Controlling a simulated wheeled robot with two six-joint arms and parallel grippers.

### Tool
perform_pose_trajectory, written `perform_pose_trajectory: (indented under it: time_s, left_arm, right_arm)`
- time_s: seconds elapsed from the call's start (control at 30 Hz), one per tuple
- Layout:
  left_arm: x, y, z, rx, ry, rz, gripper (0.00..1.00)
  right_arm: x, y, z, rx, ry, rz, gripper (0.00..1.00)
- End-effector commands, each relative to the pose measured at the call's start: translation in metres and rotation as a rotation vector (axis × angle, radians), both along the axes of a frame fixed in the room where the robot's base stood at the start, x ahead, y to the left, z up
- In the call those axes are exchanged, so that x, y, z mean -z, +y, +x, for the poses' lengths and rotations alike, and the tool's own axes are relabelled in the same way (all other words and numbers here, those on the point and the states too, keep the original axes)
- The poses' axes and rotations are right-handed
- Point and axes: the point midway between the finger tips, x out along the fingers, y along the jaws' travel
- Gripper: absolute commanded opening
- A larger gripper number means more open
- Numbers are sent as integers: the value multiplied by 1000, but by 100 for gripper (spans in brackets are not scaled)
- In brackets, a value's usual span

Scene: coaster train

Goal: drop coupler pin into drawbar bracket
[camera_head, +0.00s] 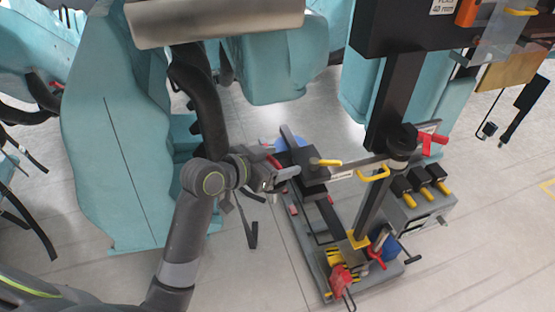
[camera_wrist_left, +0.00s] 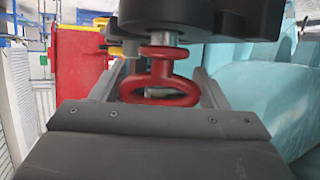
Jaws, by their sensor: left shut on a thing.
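The coupler pin (camera_wrist_left: 160,70) has a red ring handle, a red collar and a short silver shaft in the left wrist view. My left gripper (camera_wrist_left: 160,92) is shut on the red ring, with a grey finger on each side. The shaft meets a dark block (camera_wrist_left: 200,18), which seems to be the drawbar bracket. I cannot tell how deep the shaft sits in it. In the head view my left gripper (camera_head: 283,174) reaches right, up against the dark block (camera_head: 312,177), and the pin is mostly hidden. My right gripper is not in view.
A grey cart frame (camera_head: 300,235) with a dark post (camera_head: 370,205) stands right of my gripper. Yellow handles (camera_head: 373,173) stick out near the post. A teal-covered seat (camera_head: 115,150) stands left. A toolbox (camera_head: 420,208) stands at right.

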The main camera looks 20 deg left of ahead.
Motion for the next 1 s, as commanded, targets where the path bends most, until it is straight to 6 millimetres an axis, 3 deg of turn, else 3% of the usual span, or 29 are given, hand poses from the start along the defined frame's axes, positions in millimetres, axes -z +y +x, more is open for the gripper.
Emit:
perform_pose_trajectory:
  time_s: [0.03, 0.23, 0.63, 1.0]
  left_arm:
    - [-1, 0, 0, 0, -3, -1, 69]
    - [-1, 0, 0, 0, -2, -1, 93]
    - [-2, 6, -6, -2, -1, 3, 93]
    - [-25, 35, -51, 0, -3, 7, 93]
  right_arm:
    - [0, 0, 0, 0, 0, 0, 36]
    - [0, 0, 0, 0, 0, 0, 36]
    - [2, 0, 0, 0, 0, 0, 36]
    - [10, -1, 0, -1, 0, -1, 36]
